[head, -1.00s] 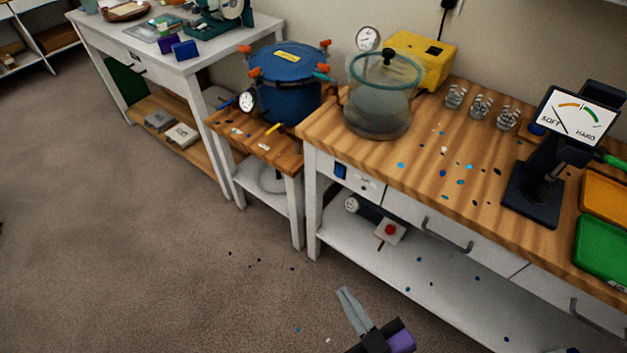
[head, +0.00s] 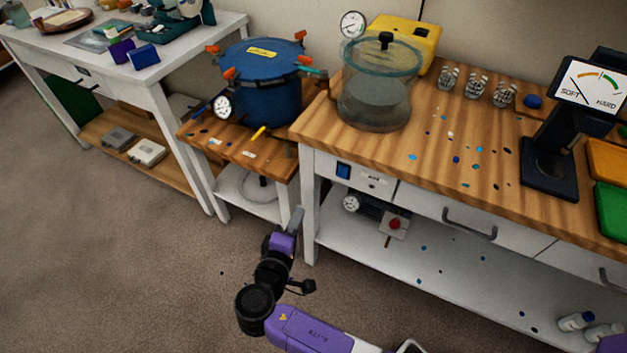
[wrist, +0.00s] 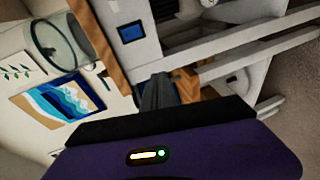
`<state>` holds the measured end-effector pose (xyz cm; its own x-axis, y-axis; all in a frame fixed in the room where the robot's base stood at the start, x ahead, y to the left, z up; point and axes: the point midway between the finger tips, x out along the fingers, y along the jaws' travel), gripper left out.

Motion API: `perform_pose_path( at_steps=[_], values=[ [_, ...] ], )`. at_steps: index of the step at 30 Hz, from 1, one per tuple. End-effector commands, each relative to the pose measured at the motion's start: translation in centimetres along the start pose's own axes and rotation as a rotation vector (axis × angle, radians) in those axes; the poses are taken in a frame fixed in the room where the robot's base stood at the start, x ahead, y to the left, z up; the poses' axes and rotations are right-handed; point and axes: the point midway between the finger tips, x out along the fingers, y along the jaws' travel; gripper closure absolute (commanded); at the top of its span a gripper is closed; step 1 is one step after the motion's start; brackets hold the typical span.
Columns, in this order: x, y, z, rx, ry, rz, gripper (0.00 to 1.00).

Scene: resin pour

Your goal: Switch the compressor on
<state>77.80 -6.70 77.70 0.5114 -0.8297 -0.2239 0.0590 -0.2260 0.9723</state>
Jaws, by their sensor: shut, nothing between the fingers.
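A dark machine with a round gauge (head: 351,203) sits on the lower shelf under the right bench; it looks like the compressor. In front of it is a red knob (head: 394,224) on a pale plate. A blue rocker switch (head: 343,170) is set in the bench's front panel, and shows in the wrist view (wrist: 131,32). My gripper (head: 296,219) is shut and empty, left of the bench's front leg, apart from the switch and red knob. In the wrist view the closed fingers (wrist: 158,92) point toward the benches.
A blue pressure pot (head: 262,80) stands on the low wooden stand. A glass chamber (head: 376,95) and yellow pump (head: 415,40) are on the right bench. The white bench leg (head: 308,215) stands near my gripper. The carpet at the left is clear.

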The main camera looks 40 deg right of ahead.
Motion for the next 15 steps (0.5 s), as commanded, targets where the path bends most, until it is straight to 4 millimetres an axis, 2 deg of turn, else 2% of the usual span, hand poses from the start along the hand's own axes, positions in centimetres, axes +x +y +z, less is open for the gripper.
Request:
perform_pose_path(
  at_steps=[1, 3, 6, 15],
  values=[
    [0.0, 0.1, 1.4, -0.024, -0.052, 0.033, 1.0],
    [-0.1, 0.6, 3.0, -0.039, -0.111, 0.073, 1.0],
    [-0.4, 1.4, 4.4, -0.04, -0.167, 0.106, 1.0],
    [-0.6, 1.5, 5.2, -0.034, -0.199, 0.111, 1.0]
  ],
)
